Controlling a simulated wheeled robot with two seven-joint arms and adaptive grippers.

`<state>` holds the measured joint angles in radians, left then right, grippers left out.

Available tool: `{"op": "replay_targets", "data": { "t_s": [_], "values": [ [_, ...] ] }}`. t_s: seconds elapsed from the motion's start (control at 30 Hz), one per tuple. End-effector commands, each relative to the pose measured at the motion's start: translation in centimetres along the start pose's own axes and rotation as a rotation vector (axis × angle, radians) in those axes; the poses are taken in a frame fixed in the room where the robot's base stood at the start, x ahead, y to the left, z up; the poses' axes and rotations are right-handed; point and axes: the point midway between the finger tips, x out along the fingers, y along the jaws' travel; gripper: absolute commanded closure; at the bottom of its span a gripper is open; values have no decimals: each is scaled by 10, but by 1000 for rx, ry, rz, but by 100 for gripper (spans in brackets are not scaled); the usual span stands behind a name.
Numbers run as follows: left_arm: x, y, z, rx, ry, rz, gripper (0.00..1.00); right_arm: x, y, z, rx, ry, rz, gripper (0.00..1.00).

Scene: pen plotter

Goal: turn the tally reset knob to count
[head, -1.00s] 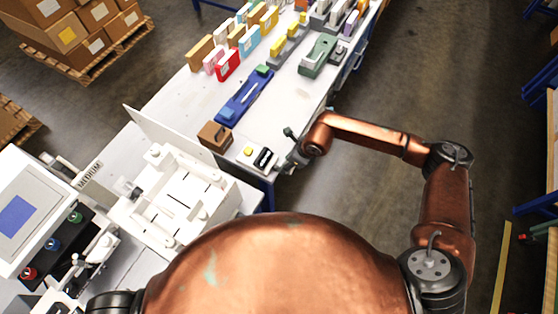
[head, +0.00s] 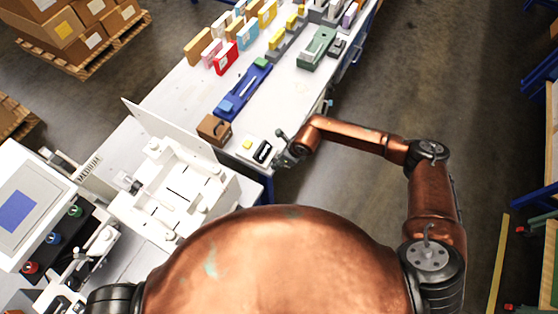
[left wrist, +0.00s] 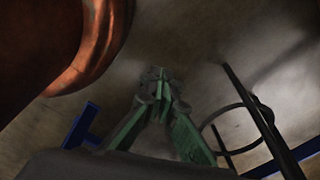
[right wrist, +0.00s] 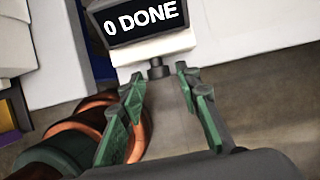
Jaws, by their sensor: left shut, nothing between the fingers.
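The tally counter (head: 262,151) is a small white box with a black display at the near right corner of the white bench. In the right wrist view its display (right wrist: 147,22) reads "0 DONE". A dark grey knob (right wrist: 158,69) sticks out of its front, below the display. My right gripper (right wrist: 160,75) is open, its green fingertips spread on either side of the knob, with visible gaps; I cannot tell whether they touch it. In the head view the right gripper (head: 285,157) is beside the counter. My left gripper (left wrist: 160,82) is shut and empty over the floor.
A brown box (head: 214,129) and a blue device (head: 241,92) stand farther back. The white plotter (head: 172,187) is to the left. Open floor (head: 350,95) lies right of the bench.

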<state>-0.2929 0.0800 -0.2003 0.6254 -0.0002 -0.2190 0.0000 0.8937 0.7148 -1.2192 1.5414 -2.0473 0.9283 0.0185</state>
Motion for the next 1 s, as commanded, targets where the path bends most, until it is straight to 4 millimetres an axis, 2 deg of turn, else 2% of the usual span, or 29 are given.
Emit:
{"op": "replay_targets", "data": {
  "t_s": [0.2,0.4,1.0],
  "values": [
    [0,1,14,-3,-18,1,100,0,0,0,0,0,0,86],
    [0,2,15,-3,-19,1,100,0,0,0,1,0,0,100],
    [-15,0,5,-3,-7,0,100,0,3,0,-49,0,-116,100]
  ]
}}
